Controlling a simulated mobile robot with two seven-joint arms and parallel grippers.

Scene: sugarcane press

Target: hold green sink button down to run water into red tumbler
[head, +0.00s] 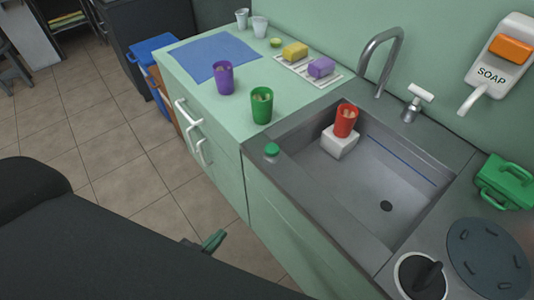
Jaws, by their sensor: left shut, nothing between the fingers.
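The green sink button (272,150) stands on the grey rim at the sink's front left corner. The red tumbler (346,121) stands upright on a white block (339,143) inside the sink (375,185), near its back left. The curved grey tap (383,57) rises behind the sink, and no water stream shows from it. My left gripper (214,240) shows green fingertips, small in the view, shut and empty. It is in front of the cabinet, lower and left of the button, apart from it. My right gripper is not in view.
A purple tumbler (224,78) and a green tumbler (261,105) stand on the counter left of the sink. Sponges (321,67) lie on a white rack behind. A tap handle (413,102), a soap dispenser (494,60) and a green caddy (507,181) are at the right.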

